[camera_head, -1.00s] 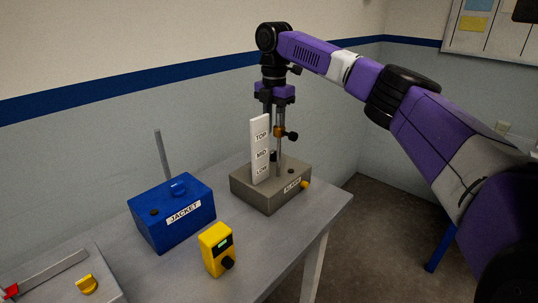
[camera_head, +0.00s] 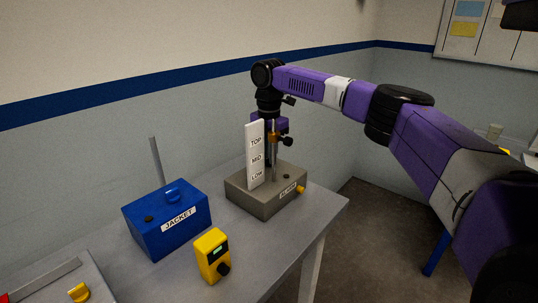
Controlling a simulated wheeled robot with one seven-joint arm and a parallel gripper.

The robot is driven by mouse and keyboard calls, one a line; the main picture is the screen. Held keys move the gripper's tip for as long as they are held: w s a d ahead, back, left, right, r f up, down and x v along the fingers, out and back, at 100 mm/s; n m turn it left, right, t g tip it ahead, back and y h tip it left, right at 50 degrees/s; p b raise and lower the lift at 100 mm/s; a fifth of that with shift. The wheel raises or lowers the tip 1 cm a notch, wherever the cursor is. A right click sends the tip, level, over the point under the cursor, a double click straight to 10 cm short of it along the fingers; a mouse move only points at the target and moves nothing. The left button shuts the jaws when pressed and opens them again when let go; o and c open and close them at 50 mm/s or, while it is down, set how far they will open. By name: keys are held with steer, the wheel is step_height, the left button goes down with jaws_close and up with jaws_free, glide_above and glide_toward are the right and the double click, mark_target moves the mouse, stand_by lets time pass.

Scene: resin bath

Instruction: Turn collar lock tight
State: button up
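A grey base box (camera_head: 262,198) on the table carries a thin upright post (camera_head: 274,163) and a white board marked TOP, MID and LOW (camera_head: 255,157). A small brass-coloured collar (camera_head: 273,138) sits on the post just right of the board, near the TOP mark. Its black lock knob (camera_head: 288,141) sticks out to the right. My gripper (camera_head: 270,129) points down from above at the collar's height. The board hides part of it, and I cannot make out the finger gap or any contact with the collar or knob.
A blue box marked JACKET (camera_head: 168,226) with a grey rod (camera_head: 157,160) stands left of the base. A yellow handheld device (camera_head: 211,256) stands in front. A panel with a yellow knob (camera_head: 79,292) is at lower left. The wall is behind.

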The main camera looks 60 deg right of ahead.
jaws_close()
steer(key=shift+r+m+p, duration=0.15)
steer(key=shift+m+p, duration=0.25)
steer(key=shift+p, duration=0.35)
steer(key=m+p, duration=0.1)
steer(key=p, duration=0.2)
steer(key=shift+a+r+m, duration=0.1)
steer(key=shift+m, duration=0.3)
steer(key=m+p, duration=0.5)
steer(key=p, duration=0.2)
steer(key=shift+m, duration=0.3)
steer(key=m+p, duration=0.5)
steer(key=shift+f+m+p, duration=0.15)
steer(key=shift+m+p, duration=0.75)
steer(key=shift+m, duration=0.3)
steer(key=shift+f+m+p, duration=0.1)
steer(key=shift+m+p, duration=0.75)
steer(key=shift+m, duration=0.35)
